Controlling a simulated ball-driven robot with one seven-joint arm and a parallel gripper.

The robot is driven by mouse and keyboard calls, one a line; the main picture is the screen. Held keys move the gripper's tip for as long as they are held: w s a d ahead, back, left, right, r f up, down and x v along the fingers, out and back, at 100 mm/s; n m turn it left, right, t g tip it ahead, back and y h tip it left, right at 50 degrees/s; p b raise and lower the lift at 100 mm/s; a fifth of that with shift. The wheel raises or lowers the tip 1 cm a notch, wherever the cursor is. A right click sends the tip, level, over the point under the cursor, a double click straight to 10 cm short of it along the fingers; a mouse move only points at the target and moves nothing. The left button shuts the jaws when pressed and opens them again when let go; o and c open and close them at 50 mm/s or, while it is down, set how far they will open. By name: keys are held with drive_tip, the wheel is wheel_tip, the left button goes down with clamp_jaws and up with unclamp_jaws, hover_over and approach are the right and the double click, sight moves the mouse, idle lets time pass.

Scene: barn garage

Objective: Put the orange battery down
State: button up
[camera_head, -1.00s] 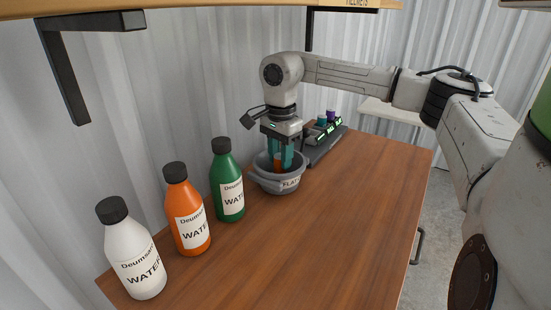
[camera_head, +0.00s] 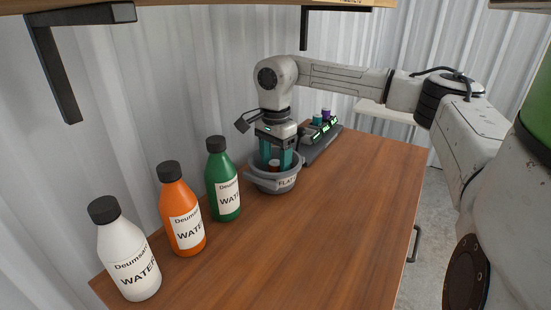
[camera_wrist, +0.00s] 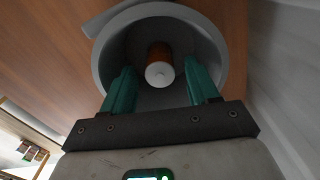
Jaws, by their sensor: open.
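The orange battery (camera_wrist: 159,62), with a pale round end, is inside the grey bowl (camera_wrist: 222,50) in the wrist view. In the head view the battery (camera_head: 274,163) shows only partly, between my fingers. The bowl (camera_head: 285,184), labelled "FLAT", stands on the wooden worktop. My gripper (camera_head: 275,160) points down into the bowl with its teal fingers spread. In the wrist view my gripper (camera_wrist: 160,78) is open, one finger on each side of the battery, with gaps between. The battery's lower end is hard to make out.
White (camera_head: 128,259), orange (camera_head: 183,216) and green (camera_head: 223,185) water bottles stand left of the bowl. A dark charger (camera_head: 320,143) with lit green displays and teal and purple batteries stands behind it. The worktop (camera_head: 330,230) is clear at front right.

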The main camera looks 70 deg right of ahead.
sight(276, 162)
wheel_tip(276, 162, up, 9)
drive_tip(key=shift+f+p, duration=0.15)
drive_tip(key=shift+p, duration=0.45)
drive_tip(key=shift+f, duration=0.1)
idle(0.6)
